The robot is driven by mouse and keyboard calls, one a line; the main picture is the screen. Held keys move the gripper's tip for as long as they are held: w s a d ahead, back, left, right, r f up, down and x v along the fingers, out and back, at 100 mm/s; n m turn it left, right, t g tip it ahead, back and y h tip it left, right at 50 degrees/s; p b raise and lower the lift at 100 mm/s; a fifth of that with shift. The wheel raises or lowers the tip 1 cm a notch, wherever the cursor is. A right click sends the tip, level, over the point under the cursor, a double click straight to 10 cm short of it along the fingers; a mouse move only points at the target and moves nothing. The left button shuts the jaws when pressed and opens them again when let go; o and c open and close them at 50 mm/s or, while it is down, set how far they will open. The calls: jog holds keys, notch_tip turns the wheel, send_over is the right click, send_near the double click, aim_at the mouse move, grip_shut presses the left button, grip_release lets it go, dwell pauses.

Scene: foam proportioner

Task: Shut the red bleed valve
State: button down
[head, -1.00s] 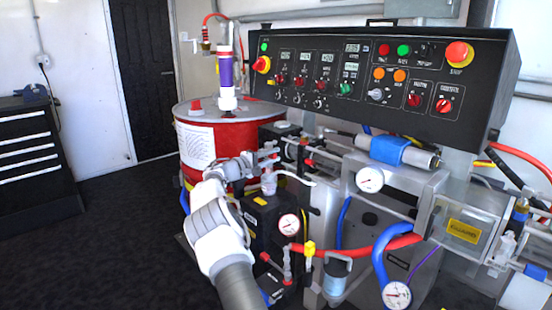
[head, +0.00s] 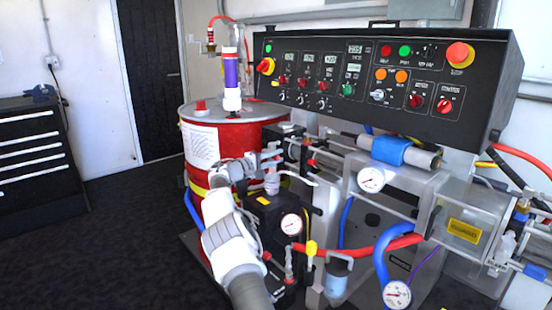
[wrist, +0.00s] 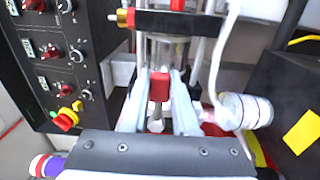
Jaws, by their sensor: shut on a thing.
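The red bleed valve handle (wrist: 160,88) shows in the wrist view as a small red block on a pale metal stem. It lies between the two pale fingers of my gripper (wrist: 160,80), which are shut on it. In the head view my gripper (head: 272,160) is at the pump block, just right of the red drum. There the fingers and nearby fittings hide the handle, and I cannot make out its angle.
The red drum (head: 208,145) stands left of my gripper. The black control panel (head: 375,80) overhangs behind and right. A pressure gauge (head: 291,224) and a red hose (head: 370,245) lie close below right. Open dark floor (head: 120,240) is at left.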

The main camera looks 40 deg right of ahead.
jog(key=c, duration=0.7)
grip_release()
jog(key=shift+a, duration=0.15)
jog(key=a+p, duration=0.1)
jog(key=a, duration=0.4)
jog(key=s+a+p, duration=0.1)
jog(key=a, duration=0.5)
jog(key=a+p, duration=0.1)
jog(key=a, duration=0.5)
jog(key=shift+s, duration=0.2)
